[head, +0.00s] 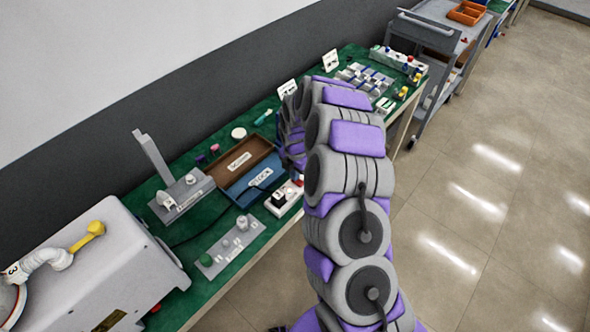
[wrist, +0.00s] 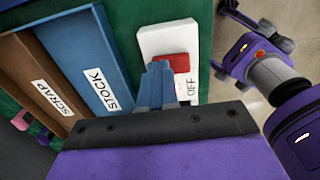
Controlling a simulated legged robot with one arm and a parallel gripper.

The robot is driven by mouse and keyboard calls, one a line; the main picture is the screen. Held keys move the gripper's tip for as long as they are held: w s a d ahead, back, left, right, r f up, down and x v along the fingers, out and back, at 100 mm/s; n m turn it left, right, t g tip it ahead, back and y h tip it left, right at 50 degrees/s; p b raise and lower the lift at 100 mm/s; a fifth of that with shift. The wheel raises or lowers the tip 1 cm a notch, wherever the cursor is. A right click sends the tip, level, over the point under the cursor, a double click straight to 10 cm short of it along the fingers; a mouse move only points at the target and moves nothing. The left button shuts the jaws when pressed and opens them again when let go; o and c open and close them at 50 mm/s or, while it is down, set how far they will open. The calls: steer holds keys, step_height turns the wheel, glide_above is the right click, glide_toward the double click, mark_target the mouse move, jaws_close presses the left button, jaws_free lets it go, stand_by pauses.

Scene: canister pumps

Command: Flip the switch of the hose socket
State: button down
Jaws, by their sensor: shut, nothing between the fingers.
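The white socket block (wrist: 165,38) lies on the green bench top in the wrist view, with a red switch (wrist: 180,61) on it and lettering that seems to read OFF beside the switch. My gripper (wrist: 158,68) is shut and empty, its blue-grey fingertips over the socket, just left of the switch and overlapping its edge in the picture. I cannot tell whether they touch it. In the head view the socket (head: 283,208) holds a black plug (head: 279,197) at the bench's front edge. My gripper (head: 292,150) is partly hidden by my arm there.
A brown SCRAP tray (head: 262,146) and a blue STOCK tray (head: 235,190) sit left of the socket. A grey plate with knobs (head: 225,247) and a large grey machine (head: 100,265) stand nearer. A cart (head: 425,35) stands at the far end. The floor to the right is clear.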

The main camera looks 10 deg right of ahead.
stand_by(0.3)
steer(key=shift+s+d+r, duration=0.3)
steer(key=shift+s+d, duration=0.1)
steer(key=shift+s, duration=0.2)
steer(key=shift+p, duration=0.3)
